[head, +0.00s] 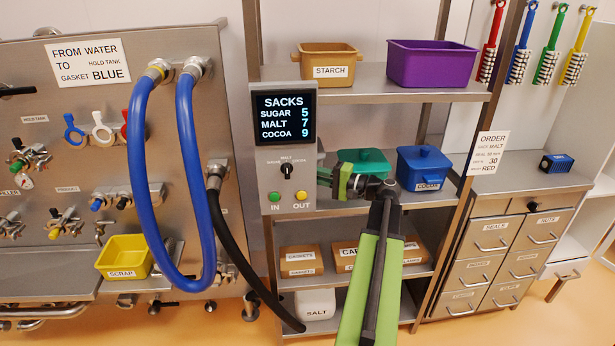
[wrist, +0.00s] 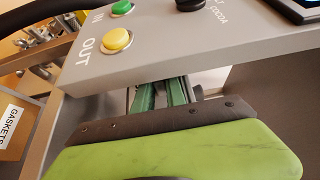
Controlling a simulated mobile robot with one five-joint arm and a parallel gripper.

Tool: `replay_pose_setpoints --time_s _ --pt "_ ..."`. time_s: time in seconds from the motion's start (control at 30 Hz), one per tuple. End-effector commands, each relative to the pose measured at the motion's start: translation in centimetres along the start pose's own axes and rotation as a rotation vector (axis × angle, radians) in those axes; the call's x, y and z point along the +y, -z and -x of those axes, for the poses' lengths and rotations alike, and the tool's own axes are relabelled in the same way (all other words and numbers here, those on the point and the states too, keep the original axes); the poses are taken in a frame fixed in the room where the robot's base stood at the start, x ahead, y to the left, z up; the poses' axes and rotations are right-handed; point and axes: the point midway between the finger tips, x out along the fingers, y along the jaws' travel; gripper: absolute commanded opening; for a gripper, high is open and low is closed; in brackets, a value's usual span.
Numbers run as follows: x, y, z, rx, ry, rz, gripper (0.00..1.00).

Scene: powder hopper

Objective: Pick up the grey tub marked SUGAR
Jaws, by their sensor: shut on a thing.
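No grey tub marked SUGAR can be made out in either view. The word SUGAR shows only on the SACKS display (head: 284,117), beside the number 5. My gripper (head: 345,180) is at the right edge of the grey control box (head: 269,184), in front of the teal tub (head: 374,158). In the wrist view its green fingers (wrist: 164,95) run up to the box's lower edge, where their tips are hidden. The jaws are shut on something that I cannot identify. The teal tub's label, if any, is covered.
A blue lidded tub (head: 424,167) stands right of the teal one. Above are a STARCH tub (head: 328,57) and a purple bin (head: 437,64). Cartons (head: 300,258) and a white SALT tub (head: 315,303) are below. The yellow OUT button (wrist: 116,40) is close to my gripper.

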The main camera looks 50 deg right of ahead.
Motion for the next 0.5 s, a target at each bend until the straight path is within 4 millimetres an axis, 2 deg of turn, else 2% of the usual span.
replay_pose_setpoints --time_s 0.03,0.3,0.5 --pt "-2.0 0.0 0.0 0.0 0.001 0.0 0.0" --pt "-6.7 0.0 0.0 0.0 0.002 0.0 0.0" --pt "-9.4 0.0 0.0 0.0 0.002 0.0 0.0"
